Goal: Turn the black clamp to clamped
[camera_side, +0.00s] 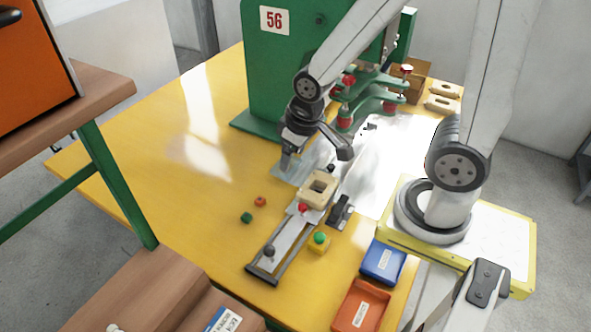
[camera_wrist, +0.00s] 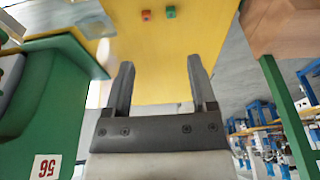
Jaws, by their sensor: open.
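The black clamp (camera_side: 341,212) is a small dark fitting on the right side of the grey slide rail (camera_side: 286,246). It is too small to tell the position of its lever. A cream block with a square hole (camera_side: 319,189) sits on the rail just left of the clamp. My gripper (camera_side: 318,153) is above and behind the block, apart from the clamp. In the wrist view my gripper (camera_wrist: 160,78) has its two dark fingers spread with nothing between them. I cannot make out the clamp in the wrist view.
A green press (camera_side: 265,80) marked 56 stands behind my gripper. A red cube (camera_side: 260,201) and a green cube (camera_side: 246,217) lie left of the rail. A yellow box with a green button (camera_side: 319,243), a blue bin (camera_side: 383,262) and an orange bin (camera_side: 360,306) are at front right.

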